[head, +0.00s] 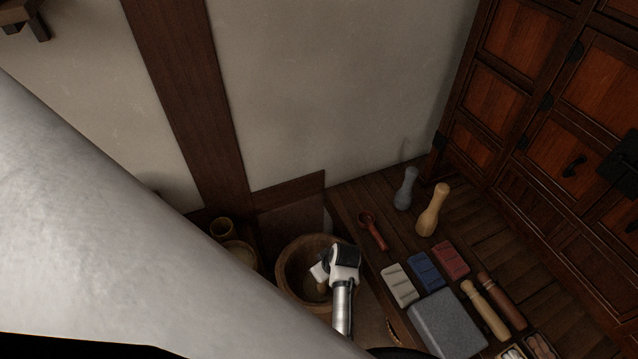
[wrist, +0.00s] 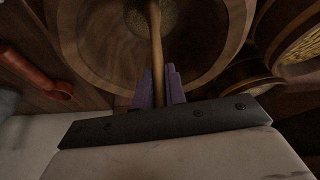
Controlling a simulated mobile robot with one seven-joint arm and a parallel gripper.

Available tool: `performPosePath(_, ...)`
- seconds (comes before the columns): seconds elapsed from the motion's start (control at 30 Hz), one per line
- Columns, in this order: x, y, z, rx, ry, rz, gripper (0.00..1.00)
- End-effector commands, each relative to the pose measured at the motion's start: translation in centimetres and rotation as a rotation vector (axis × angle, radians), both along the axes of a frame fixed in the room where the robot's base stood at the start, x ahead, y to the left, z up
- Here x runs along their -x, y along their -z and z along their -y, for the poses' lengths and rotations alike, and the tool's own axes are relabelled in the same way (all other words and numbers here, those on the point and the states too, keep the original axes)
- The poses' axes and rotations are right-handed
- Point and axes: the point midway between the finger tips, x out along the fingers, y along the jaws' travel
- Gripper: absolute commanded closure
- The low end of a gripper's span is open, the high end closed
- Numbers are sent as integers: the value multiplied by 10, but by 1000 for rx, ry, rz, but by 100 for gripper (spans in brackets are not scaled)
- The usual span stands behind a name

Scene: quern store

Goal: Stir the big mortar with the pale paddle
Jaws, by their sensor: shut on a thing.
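The big mortar (head: 292,262) is a round wooden bowl low in the middle of the head view. In the wrist view the mortar (wrist: 92,62) fills the upper middle, with pale grainy stuff inside. My gripper (wrist: 159,74) is shut on the thin tan handle of the pale paddle (wrist: 156,42). The handle runs from between the fingers into the bowl, over the grainy contents. I cannot clearly see the paddle's lower end or whether it touches the bottom. In the head view my gripper (head: 320,271) is over the mortar's opening.
Right of the mortar lie a red-brown scoop (head: 374,232), pale, blue and red blocks, a grey slab (head: 448,322) and rolling-pin-like rods. A grey pestle (head: 406,188) and a tan one (head: 433,210) stand behind. Smaller vessels (head: 222,229) are left; a wooden cabinet (head: 560,120) is right.

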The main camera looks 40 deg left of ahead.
Motion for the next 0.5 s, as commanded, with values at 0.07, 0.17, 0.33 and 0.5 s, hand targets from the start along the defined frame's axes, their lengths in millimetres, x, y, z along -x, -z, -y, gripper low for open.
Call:
performPosePath(0.07,0,0,0,0,0,0,100)
performPosePath(0.17,0,0,0,0,0,0,100)
performPosePath(0.33,0,-7,0,0,0,0,100)
performPosePath(0.5,0,-35,0,0,0,0,100)
